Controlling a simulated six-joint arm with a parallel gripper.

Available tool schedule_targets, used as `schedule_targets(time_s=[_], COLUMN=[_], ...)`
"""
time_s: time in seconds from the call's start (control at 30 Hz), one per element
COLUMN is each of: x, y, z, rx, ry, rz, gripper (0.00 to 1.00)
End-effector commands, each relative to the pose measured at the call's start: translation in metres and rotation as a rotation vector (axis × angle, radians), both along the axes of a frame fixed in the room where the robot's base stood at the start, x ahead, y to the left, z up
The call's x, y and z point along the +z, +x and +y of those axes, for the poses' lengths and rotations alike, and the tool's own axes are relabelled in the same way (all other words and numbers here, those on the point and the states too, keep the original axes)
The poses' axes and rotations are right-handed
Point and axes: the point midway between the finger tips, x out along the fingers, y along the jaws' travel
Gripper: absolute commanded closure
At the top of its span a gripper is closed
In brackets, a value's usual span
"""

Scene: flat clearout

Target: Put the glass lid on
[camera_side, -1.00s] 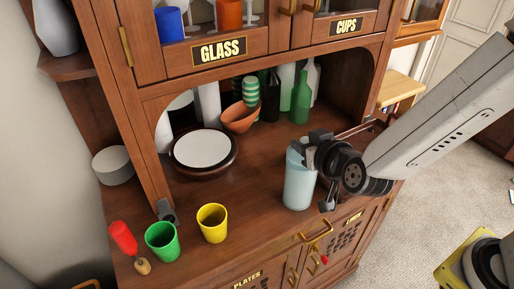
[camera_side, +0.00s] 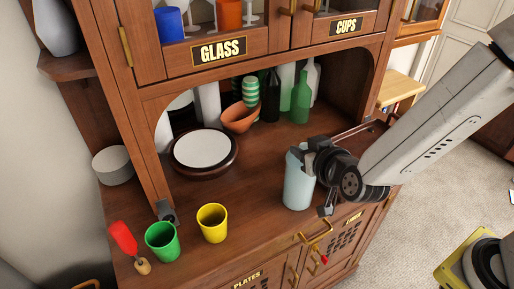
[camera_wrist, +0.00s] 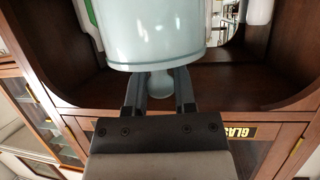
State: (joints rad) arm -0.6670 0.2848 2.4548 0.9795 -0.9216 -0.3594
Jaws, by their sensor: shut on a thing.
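A pale blue glass jar (camera_side: 298,187) stands upright on the wooden counter, right of centre in the side view. The glass lid (camera_wrist: 156,62) is at the jar's mouth, with its round knob between my fingers in the wrist view. The jar body (camera_wrist: 150,22) fills the top of that view. My gripper (camera_side: 303,153) reaches in from the right and is shut on the lid's knob; it also shows in the wrist view (camera_wrist: 160,92). The fingers partly hide the lid in the side view. I cannot tell whether the lid is fully seated or slightly above the rim.
A round white-topped dish (camera_side: 203,149), an orange bowl (camera_side: 240,118) and several bottles sit in the alcove. The cabinet's front edge is close to the jar.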

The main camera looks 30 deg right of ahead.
Motion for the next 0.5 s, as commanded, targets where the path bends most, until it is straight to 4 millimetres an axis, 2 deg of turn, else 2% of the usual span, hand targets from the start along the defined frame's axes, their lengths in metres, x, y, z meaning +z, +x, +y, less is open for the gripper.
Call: schedule_targets(time_s=[0.03, 0.1, 0.17, 0.5], x=[-0.0005, -0.0005, -0.0004, -0.0002], y=[-0.0001, -0.0001, -0.0001, -0.0005], z=[-0.0001, -0.0001, -0.0001, 0.0], rx=[0.0, 0.0, 0.0, 0.0], ry=[0.0, 0.0, 0.0, 0.0], rz=[0.001, 0.001, 0.001, 0.001], gripper=[0.64, 0.42, 0.26, 0.26])
